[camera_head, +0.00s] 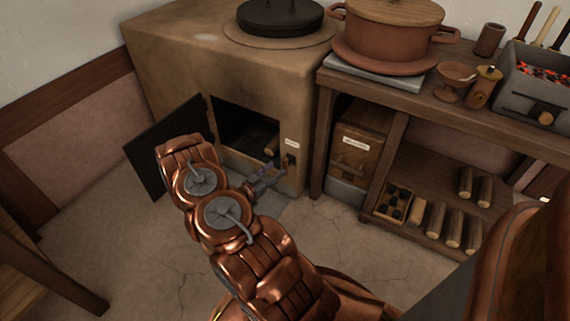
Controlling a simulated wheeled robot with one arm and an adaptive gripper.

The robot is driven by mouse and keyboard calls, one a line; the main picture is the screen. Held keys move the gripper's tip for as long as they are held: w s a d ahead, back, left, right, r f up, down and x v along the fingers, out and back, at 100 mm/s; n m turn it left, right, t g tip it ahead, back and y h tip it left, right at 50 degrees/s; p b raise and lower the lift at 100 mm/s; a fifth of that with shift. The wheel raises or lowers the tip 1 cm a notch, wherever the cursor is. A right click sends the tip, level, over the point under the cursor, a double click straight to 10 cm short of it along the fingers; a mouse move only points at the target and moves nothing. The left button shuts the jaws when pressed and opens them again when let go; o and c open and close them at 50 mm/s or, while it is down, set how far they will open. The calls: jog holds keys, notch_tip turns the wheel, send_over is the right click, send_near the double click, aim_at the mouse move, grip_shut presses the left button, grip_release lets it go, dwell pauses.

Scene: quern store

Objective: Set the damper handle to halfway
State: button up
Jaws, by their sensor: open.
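The clay stove (180,55) stands at the back left with its dark door (165,140) swung open to the left. A small white label (292,143) is on the stove front, right of the opening. Just below it is a small dark fitting (291,160), which looks like the damper handle; its setting is too small to read. My gripper (278,172) is open, just below and left of this fitting, and looks empty. I cannot tell whether it touches the fitting. My copper arm hides part of the stove's lower front and the floor.
A wooden shelf unit (400,125) stands to the right, bearing a lidded pot (388,40), a bowl (455,80) and a box of glowing coals (540,85). Logs (455,225) lie on its lower shelf. A wooden piece (45,265) is at lower left. Cracked floor (130,245) is clear left of my arm.

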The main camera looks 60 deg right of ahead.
aim_at(283, 164)
jog(key=shift+s+d+b, duration=0.15)
jog(key=shift+d+b, duration=0.1)
jog(key=shift+d, duration=0.7)
jog(key=shift+s+d+b, duration=0.2)
jog(key=shift+d+b, duration=0.1)
jog(key=shift+d, duration=0.7)
jog(key=shift+s+d+b, duration=0.15)
jog(key=shift+d+b, duration=0.1)
jog(key=shift+d, duration=0.7)
grip_shut()
